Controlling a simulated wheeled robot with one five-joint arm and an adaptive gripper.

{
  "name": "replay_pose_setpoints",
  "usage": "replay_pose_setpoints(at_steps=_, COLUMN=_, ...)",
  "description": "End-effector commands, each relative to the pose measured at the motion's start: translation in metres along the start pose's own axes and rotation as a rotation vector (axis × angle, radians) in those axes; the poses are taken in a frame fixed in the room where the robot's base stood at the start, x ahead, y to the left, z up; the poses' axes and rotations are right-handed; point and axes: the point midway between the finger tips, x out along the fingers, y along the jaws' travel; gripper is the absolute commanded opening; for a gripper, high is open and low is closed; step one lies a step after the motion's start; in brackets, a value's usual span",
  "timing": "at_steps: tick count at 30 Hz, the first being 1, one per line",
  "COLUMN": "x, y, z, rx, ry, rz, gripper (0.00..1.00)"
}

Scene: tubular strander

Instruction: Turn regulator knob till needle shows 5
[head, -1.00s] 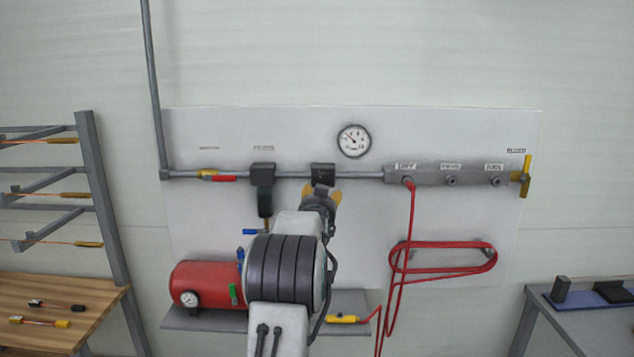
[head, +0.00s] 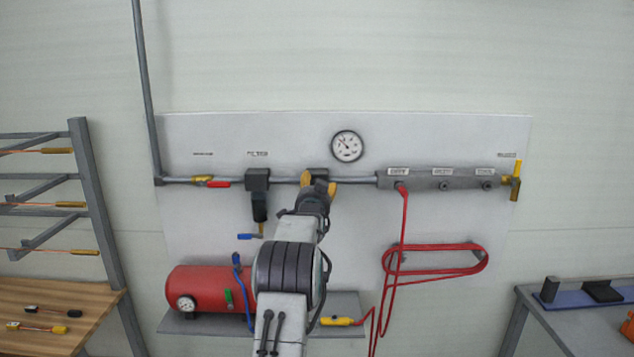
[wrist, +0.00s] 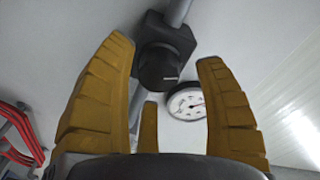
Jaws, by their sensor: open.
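The regulator is a dark block (head: 319,174) on the grey pipe, partly hidden behind my gripper (head: 319,185). In the wrist view its black round knob (wrist: 158,69) with a pale mark shows between and beyond the yellow fingers. My gripper (wrist: 166,54) is open, its fingers spread to either side of the knob, with no contact visible. The round white gauge (head: 347,146) is on the panel above and right of the regulator; it also shows in the wrist view (wrist: 187,103). Its needle points to the upper left in the head view; the numbers are too small to read.
A filter (head: 259,190) hangs from the pipe left of the regulator. A grey manifold (head: 430,180) with a red hose (head: 440,262) is to the right. A red tank (head: 205,286) sits on the shelf below. The panel around the gauge is clear.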

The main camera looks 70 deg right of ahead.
Motion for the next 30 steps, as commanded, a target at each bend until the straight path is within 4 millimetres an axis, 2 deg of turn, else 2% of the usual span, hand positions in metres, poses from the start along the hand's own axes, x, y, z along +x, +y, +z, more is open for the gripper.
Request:
replay_pose_setpoints(at_steps=9, x=0.015, y=0.000, z=0.000, rx=-0.001, ry=0.000, rz=0.001, gripper=0.64)
replay_pose_setpoints(at_steps=21, x=0.016, y=0.001, z=0.001, rx=-0.001, ry=-0.001, rz=0.001, gripper=0.66)
replay_pose_setpoints(at_steps=30, x=0.016, y=0.001, z=0.000, rx=-0.001, ry=0.000, rz=0.000, gripper=0.39)
